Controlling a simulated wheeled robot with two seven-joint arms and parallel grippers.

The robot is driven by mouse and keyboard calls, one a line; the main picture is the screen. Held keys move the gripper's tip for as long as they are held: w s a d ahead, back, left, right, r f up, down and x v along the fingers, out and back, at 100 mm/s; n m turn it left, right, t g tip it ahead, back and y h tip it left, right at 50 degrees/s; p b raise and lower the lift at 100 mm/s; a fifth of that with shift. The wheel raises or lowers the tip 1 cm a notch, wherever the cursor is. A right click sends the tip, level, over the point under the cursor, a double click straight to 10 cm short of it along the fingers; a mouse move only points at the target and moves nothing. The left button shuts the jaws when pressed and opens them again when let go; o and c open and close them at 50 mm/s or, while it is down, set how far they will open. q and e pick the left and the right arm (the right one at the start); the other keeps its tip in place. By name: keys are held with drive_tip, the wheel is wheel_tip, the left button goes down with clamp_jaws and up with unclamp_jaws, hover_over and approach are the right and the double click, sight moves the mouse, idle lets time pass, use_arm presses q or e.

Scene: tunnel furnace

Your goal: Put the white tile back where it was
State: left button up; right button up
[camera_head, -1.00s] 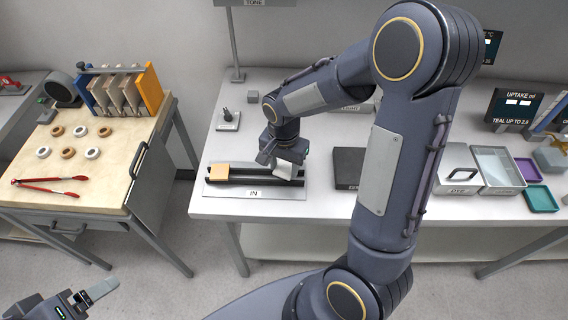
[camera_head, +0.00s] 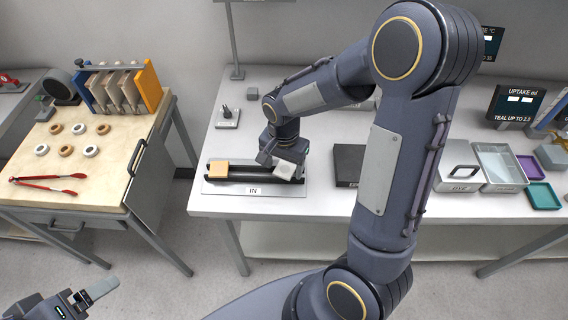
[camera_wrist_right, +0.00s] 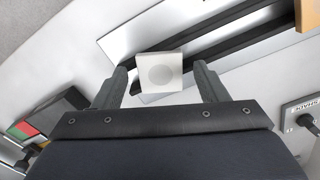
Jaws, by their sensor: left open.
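The white tile (camera_head: 285,170) is at the right end of the dark rails (camera_head: 240,177) of the IN stand, under my right gripper (camera_head: 283,157). In the right wrist view the white tile (camera_wrist_right: 162,73), with a round mark on its face, lies between and just beyond the two fingertips (camera_wrist_right: 162,78). Gaps show on both sides, so the right gripper looks open. Whether the tile rests fully flat on the rails is unclear. A tan tile (camera_head: 219,169) sits at the left end of the rails. My left gripper (camera_head: 88,296) is open and empty at the bottom left.
A black block (camera_head: 348,164) stands right of the IN stand. The left bench (camera_head: 70,180) holds several rings and red tongs (camera_head: 48,180).

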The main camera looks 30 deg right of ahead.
sight(284, 171)
drive_tip(key=shift+r+p, duration=0.85)
drive_tip(key=shift+r, duration=0.1)
wheel_tip(284, 171, up, 11)
drive_tip(key=s+a+r+n+t+y, duration=0.1)
drive_tip(key=s+n, duration=0.3)
drive_tip(key=s, duration=0.4)
drive_tip(key=s+a+r+n+t+y, duration=0.1)
drive_tip(key=s+n+t, duration=0.3)
drive_tip(key=s, duration=0.4)
drive_tip(key=shift+s+a+n+t+y+b, duration=0.35)
drive_tip(key=shift+a+n+y, duration=0.25)
drive_tip(key=shift+a+y, duration=0.3)
